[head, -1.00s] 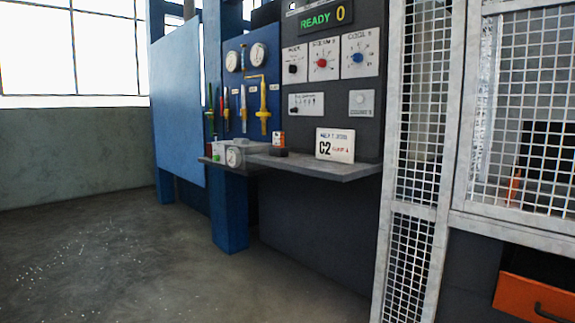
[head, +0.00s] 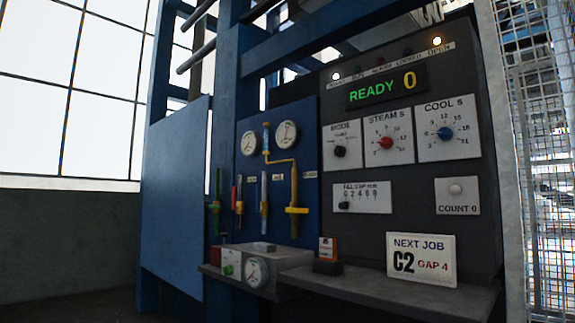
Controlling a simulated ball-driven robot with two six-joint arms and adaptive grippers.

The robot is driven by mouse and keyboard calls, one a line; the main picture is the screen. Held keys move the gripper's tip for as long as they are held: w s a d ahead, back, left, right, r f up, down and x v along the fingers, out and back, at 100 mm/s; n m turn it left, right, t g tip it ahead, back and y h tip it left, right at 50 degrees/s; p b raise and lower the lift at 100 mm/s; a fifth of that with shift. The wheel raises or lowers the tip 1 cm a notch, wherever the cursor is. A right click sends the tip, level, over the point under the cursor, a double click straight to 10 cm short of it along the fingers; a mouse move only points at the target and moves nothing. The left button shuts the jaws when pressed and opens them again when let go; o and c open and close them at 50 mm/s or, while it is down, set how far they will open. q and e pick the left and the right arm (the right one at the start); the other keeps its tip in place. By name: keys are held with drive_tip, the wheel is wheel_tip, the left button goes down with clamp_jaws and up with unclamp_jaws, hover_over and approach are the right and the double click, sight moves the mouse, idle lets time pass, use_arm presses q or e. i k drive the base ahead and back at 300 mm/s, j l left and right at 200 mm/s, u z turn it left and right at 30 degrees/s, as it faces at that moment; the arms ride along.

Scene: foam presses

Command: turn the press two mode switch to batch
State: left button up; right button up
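The press control panel (head: 420,75) fills the right middle of the head view. The mode switch (head: 340,151) is a black knob on a white plate at the panel's left, beside the red steam knob (head: 385,142) and the blue cool knob (head: 445,133). Its plate lettering is too small to read, so I cannot tell its setting. The display (head: 385,88) reads READY 0. No press number is readable here. Neither of my grippers is in view.
Gauges and valves sit on a blue board (head: 280,220). A mesh fence (head: 540,170) stands right.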

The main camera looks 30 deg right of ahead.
sight(340, 152)
drive_tip(key=i+u, duration=0.1)
drive_tip(key=i, duration=0.75)
drive_tip(key=i+l+u, duration=0.1)
drive_tip(key=i, duration=0.8)
drive_tip(key=i+z, duration=0.2)
drive_tip(key=i, duration=0.25)
drive_tip(key=i+j+z, duration=0.2)
drive_tip(key=i, duration=0.2)
